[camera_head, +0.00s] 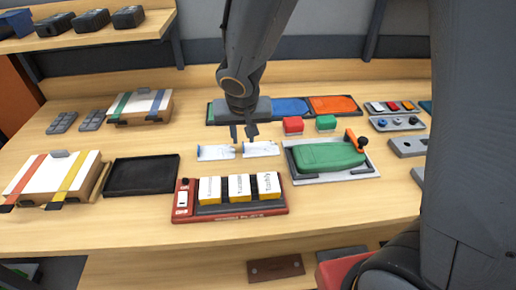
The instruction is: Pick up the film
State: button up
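Two small, pale, shiny flat pieces that look like film lie on the wooden bench below my gripper. The left film piece (216,153) and the right film piece (261,149) lie side by side with a small gap. I cannot tell which one the task means. My gripper (243,138) points down just above and behind the gap between them. Its two dark fingers are apart, with nothing visible between them. It appears not to touch either piece.
In front stands a red holder (240,214) with yellow-white boxes. A green device (328,154) with an orange-handled lever sits to the right, and a black tray (142,176) to the left. Red (293,125) and green (326,122) blocks stand close behind on the right.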

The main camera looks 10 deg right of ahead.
aim_at(261, 146)
jog(key=shift+b+x, duration=0.5)
jog(key=shift+x, duration=1.45)
jog(key=shift+s, duration=0.2)
jog(key=shift+c, duration=0.5)
grip_shut()
